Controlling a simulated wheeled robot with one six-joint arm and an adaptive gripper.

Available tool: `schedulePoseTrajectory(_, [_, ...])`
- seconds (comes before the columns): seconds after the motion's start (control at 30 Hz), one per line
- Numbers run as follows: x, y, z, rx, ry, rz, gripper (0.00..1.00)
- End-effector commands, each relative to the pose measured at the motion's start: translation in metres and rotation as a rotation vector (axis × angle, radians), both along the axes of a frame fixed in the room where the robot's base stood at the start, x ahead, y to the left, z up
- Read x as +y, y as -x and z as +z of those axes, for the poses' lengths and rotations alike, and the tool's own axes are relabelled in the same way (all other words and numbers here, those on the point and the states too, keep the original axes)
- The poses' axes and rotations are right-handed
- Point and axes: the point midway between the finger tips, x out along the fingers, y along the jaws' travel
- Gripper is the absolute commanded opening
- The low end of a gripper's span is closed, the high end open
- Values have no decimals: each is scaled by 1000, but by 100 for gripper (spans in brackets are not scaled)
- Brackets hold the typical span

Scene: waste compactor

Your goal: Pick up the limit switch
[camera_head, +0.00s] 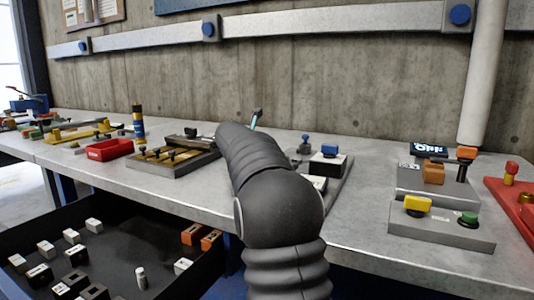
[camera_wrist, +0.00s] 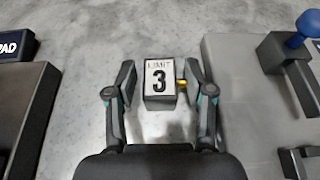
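In the wrist view, a dark block marked "PAD" (camera_wrist: 18,45) is at left and a grey fixture with a blue knob (camera_wrist: 306,28) at right. In the head view, a red tray (camera_head: 110,150) and a control box with yellow and green buttons (camera_head: 440,228) stand on the bench.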

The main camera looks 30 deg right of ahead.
Motion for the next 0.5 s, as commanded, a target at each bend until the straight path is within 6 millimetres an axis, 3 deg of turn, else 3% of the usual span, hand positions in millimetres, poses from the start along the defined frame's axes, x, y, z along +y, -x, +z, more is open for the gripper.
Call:
schedulePoseTrajectory(0.03, [0,0,0,0,0,0,32])
schedulePoseTrajectory(0.17, [0,0,0,0,0,0,0])
schedulePoseTrajectory(0.5, [0,0,2,-1,1,0,0])
